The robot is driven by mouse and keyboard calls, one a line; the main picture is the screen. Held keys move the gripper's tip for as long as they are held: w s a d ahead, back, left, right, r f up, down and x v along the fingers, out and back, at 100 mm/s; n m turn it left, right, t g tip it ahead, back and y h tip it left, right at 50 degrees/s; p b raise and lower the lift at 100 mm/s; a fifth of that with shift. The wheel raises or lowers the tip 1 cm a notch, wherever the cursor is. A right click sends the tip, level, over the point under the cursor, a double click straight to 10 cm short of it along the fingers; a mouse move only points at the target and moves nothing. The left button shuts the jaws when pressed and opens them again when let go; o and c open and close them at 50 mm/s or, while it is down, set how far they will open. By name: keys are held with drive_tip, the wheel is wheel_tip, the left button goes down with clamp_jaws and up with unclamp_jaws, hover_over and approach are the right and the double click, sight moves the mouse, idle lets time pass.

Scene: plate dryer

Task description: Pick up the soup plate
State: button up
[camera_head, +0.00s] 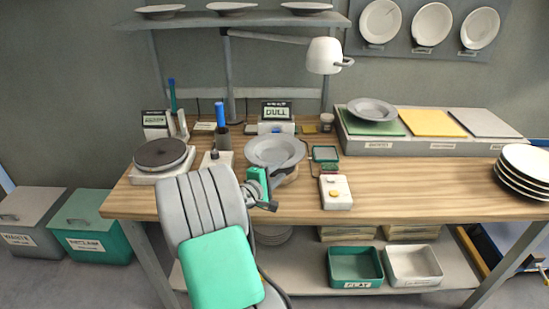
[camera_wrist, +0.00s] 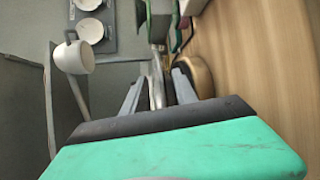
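A grey, deep plate (camera_head: 272,150), which looks like the soup plate, lies on a low round stand near the front middle of the bench. My gripper (camera_head: 270,186) is at the front edge of this plate. In the wrist view the pale plate (camera_wrist: 156,88) shows edge-on between the two fingers of my gripper (camera_wrist: 158,80). The fingers are apart, with a gap visible beside the plate's edge, so the gripper looks open around the rim. Contact cannot be made out. The round brown stand (camera_wrist: 198,76) shows beside the right finger.
A white box with a yellow button (camera_head: 336,192) stands right of the plate, and a round hotplate (camera_head: 162,155) left. Another grey plate (camera_head: 372,108) lies on a green pad. White plates (camera_head: 525,168) are stacked at far right. A lamp (camera_head: 324,56) hangs above.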

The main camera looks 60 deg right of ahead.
sight(286, 164)
drive_tip(key=d, duration=0.4)
drive_tip(key=shift+s+d+f+p, duration=0.2)
drive_tip(key=shift+d+f+p, duration=0.2)
clamp_jaws()
drive_tip(key=shift+r, duration=0.15)
idle(0.8)
